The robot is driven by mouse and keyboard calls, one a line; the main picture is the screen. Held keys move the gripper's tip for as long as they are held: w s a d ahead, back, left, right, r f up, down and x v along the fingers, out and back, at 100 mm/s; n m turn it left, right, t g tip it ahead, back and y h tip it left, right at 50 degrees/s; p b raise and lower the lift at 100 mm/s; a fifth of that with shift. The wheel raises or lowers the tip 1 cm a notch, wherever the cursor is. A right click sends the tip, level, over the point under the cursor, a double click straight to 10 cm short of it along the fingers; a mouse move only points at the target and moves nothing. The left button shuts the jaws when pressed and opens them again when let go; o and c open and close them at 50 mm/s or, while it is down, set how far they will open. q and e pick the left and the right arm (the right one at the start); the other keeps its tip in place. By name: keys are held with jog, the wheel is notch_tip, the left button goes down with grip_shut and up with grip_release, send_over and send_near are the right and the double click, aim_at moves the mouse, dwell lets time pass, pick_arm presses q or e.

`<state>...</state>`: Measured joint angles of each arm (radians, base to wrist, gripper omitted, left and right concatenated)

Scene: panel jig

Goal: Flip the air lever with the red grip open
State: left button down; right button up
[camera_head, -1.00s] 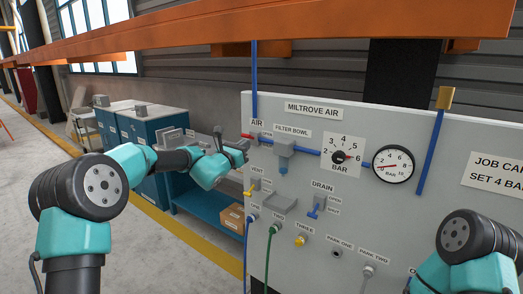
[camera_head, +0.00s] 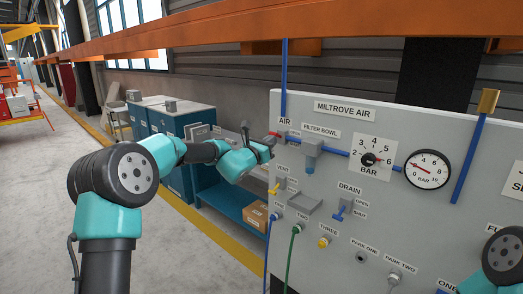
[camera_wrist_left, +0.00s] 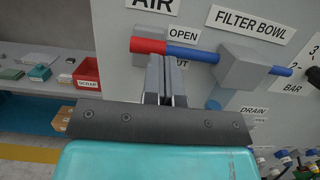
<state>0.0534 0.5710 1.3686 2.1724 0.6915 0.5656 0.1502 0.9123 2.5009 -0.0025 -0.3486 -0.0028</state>
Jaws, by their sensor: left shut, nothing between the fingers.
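The air lever's red grip (camera_head: 274,134) sits under the AIR label at the panel's upper left. In the left wrist view the red grip (camera_wrist_left: 148,45) points left, level and in line with a blue bar, beside the OPEN label (camera_wrist_left: 183,34). A lower label, ending in "UT", is partly hidden by my fingers. My left gripper (camera_head: 270,147) is shut and empty. In the wrist view its fingertips (camera_wrist_left: 166,60) are just below the red grip's right end; I cannot tell whether they touch. My right gripper is out of view; part of that arm shows at lower right.
The filter bowl (camera_head: 312,147) stands right of the lever. Below are a yellow-handled vent lever (camera_head: 274,188), a bracket (camera_head: 305,203) and a blue drain lever (camera_head: 342,209). Hoses hang from the ports. An orange beam (camera_head: 300,30) crosses above. Bench and cabinets stand left.

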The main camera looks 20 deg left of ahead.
pick_arm(q)
jog(key=f+v, duration=0.1)
jog(key=v, duration=1.2)
jog(key=shift+w+f, duration=0.15)
jog(key=shift+w, duration=0.05)
jog(key=s+d+f+m+g, duration=0.2)
jog(key=s+f+m+g, duration=0.15)
jog(key=f, duration=0.65)
jog(key=s+d+f+m+g, duration=0.2)
jog(key=s+f+g, duration=0.25)
jog(key=f, duration=0.55)
jog(key=s+d+f+m+g, duration=0.25)
jog(key=s+f+g, duration=0.2)
jog(key=f, duration=0.55)
jog(key=s+a+f+m+g+y, duration=0.2)
jog(key=s+f+m, duration=0.8)
jog(key=s+f, duration=0.1)
jog(key=s+a+f+m+g+y, duration=0.1)
jog(key=s+f+m+g+y, duration=0.2)
jog(key=s+f+m, duration=0.7)
jog(key=shift+s+a+f+m, duration=0.4)
jog(key=shift+f, duration=0.15)
